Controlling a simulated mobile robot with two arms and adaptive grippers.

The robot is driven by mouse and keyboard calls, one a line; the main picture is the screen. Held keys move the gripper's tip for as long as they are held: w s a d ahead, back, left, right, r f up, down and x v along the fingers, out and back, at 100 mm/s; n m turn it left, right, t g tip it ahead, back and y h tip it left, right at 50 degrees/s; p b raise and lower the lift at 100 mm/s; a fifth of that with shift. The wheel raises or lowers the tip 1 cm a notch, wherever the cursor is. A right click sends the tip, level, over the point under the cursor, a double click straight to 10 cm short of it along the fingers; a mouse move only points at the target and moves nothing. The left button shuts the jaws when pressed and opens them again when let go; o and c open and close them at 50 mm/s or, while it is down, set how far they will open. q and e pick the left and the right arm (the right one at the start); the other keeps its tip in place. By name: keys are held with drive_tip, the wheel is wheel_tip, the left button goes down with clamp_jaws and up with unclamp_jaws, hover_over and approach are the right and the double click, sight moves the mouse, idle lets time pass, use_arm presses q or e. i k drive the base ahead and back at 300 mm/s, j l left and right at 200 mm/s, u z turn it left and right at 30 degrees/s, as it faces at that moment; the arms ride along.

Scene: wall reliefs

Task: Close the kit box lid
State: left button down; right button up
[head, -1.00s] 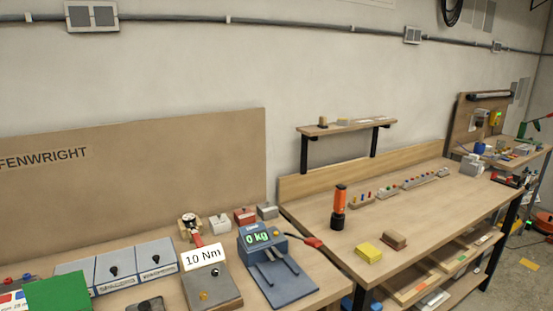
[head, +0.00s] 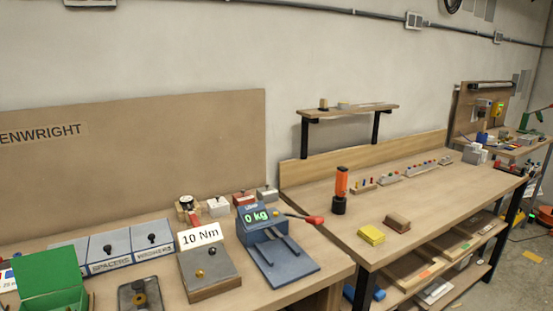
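The kit box (head: 62,303) is green and stands at the bottom left of the near bench, partly cut off by the lower edge of the head view. Its green lid (head: 48,270) is raised, so the box is open. What lies in the box is mostly out of view. Neither of my grippers shows in the head view.
Right of the box are a dark tray (head: 139,295), a torque block with a "10 Nm" sign (head: 210,272) and a blue scale (head: 275,254) reading 0 kg. Grey-lidded bins (head: 110,247) stand behind. The second bench (head: 370,200) holds an orange-black tool (head: 340,191) and a yellow block (head: 371,235).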

sight(37, 274)
drive_tip(key=u, duration=1.45)
